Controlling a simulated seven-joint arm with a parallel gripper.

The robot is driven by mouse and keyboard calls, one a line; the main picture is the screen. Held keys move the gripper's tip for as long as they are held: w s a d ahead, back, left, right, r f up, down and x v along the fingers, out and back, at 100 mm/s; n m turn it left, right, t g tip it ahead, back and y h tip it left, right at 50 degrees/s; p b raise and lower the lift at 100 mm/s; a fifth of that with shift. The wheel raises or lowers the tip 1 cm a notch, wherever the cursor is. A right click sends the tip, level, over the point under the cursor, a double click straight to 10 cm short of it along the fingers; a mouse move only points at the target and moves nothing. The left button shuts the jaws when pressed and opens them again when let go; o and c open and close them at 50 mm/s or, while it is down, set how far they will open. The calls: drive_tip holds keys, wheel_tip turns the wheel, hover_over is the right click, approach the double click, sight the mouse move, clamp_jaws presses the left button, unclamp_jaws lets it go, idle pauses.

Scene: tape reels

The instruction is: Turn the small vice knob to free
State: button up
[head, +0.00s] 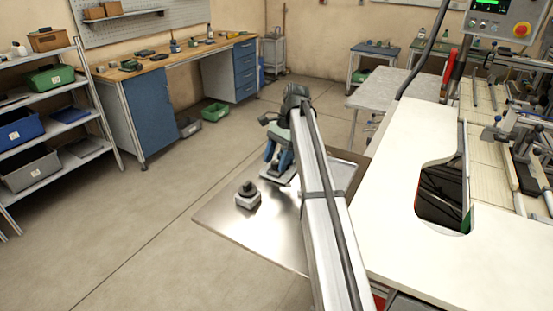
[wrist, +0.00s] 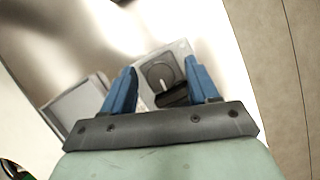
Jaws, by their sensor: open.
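A small light-grey block with a dark round knob on top (head: 248,190) sits on the metal table. In the wrist view what looks like the same block shows a round grey dial (wrist: 160,73) with a dark ring, and a black piece (wrist: 173,97) lies beside it. My gripper (head: 270,170) is over the table, behind and to the right of the block in the head view. In the wrist view my gripper's blue fingers (wrist: 162,75) are apart, with the dial seen between them and nothing held. I cannot tell the height gap.
Open floor lies to the left.

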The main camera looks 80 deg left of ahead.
idle(0.4)
drive_tip(key=m+y, duration=0.1)
drive_tip(key=m, duration=0.1)
drive_tip(key=m+y, duration=0.1)
drive_tip(key=m, duration=0.2)
drive_tip(key=shift+d+g, duration=0.2)
drive_tip(key=shift+g, duration=0.1)
drive_tip(key=m+y, duration=0.1)
drive_tip(key=m, duration=0.2)
drive_tip(key=m+y, duration=0.1)
drive_tip(key=m, duration=0.2)
drive_tip(key=shift+m+y, duration=0.3)
drive_tip(key=w+d+r+t, duration=0.1)
drive_tip(key=w+r, duration=0.1)
drive_tip(key=r, duration=0.5)
drive_tip(key=w+d+r, duration=0.2)
drive_tip(key=w+r, duration=0.1)
drive_tip(key=r, duration=0.3)
drive_tip(key=w+d+f+n+t, duration=0.1)
drive_tip(key=w+f+t, duration=0.1)
drive_tip(key=w, duration=0.6)
drive_tip(key=w+d+f+n+t, duration=0.1)
drive_tip(key=w+d, duration=0.1)
drive_tip(key=w, duration=0.7)
drive_tip(key=w+d+f+n+t, duration=0.1)
drive_tip(key=w+d+f+t, duration=0.1)
drive_tip(key=w, duration=0.7)
drive_tip(key=shift+w+d+f+n+t, duration=0.15)
drive_tip(key=shift+f+n+t, duration=0.15)
drive_tip(key=shift+f+n, duration=0.1)
